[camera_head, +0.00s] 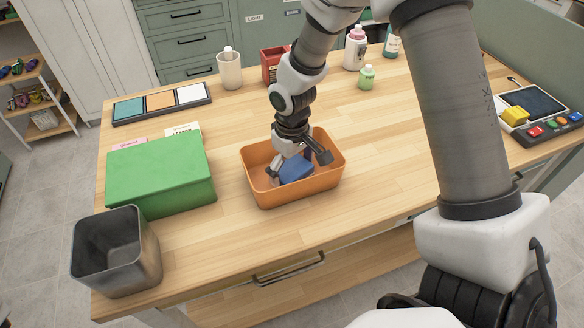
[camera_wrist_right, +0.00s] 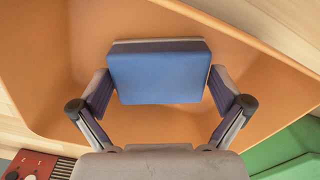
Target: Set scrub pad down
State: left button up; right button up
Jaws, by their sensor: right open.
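The scrub pad (camera_head: 296,168) is a blue block with a pale underside, lying inside the orange tray (camera_head: 285,199) on the wooden table. In the right wrist view the pad (camera_wrist_right: 159,72) sits between the fingertips, with the orange tray wall around it. My right gripper (camera_head: 300,165) reaches down into the tray. It is open, with one finger on each side of the pad; whether a fingertip touches it I cannot tell. My left gripper is not in view.
A green box (camera_head: 160,172) and a grey metal bin (camera_head: 116,255) stand left of the tray. A button console (camera_head: 545,130) with a yellow block (camera_head: 515,115) lies right.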

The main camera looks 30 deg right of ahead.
aim_at(292, 168)
notch_tip(292, 168, up, 12)
jog(key=shift+b, duration=0.35)
